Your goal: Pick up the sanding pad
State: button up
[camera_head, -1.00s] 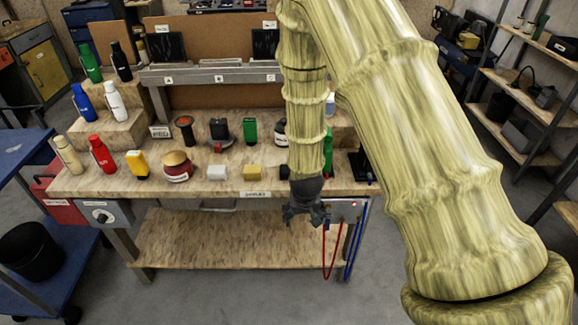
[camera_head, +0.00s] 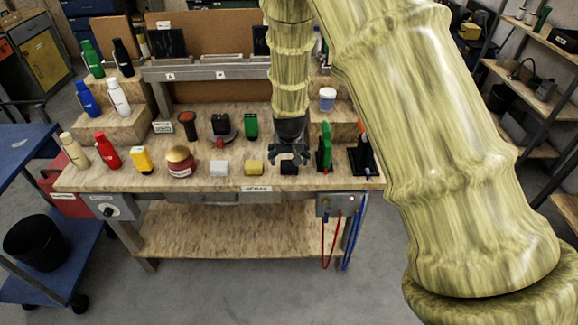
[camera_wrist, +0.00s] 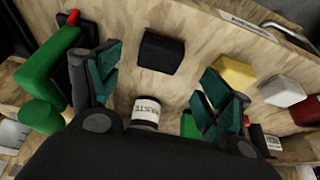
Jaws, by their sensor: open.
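A small black block (camera_head: 289,168), likely the sanding pad, lies near the front edge of the bench top, right of a yellow block (camera_head: 253,168). In the wrist view the black block (camera_wrist: 160,51) lies on the wood beyond the fingertips, roughly centred between them. My gripper (camera_head: 289,156) points down just above and behind the block in the head view. Its teal-padded fingers (camera_wrist: 162,78) are spread wide in the wrist view, with nothing between them. The gripper and block look apart, though the exact height is hard to tell.
A green upright tool (camera_head: 325,147) and a black-and-orange item (camera_head: 363,150) stand close on the right.

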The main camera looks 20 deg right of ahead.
aim_at(289, 163)
jog(key=shift+p+x, duration=1.45)
jog(key=shift+x, duration=1.65)
jog(key=shift+d+r, duration=0.1)
jog(key=c, duration=1.1)
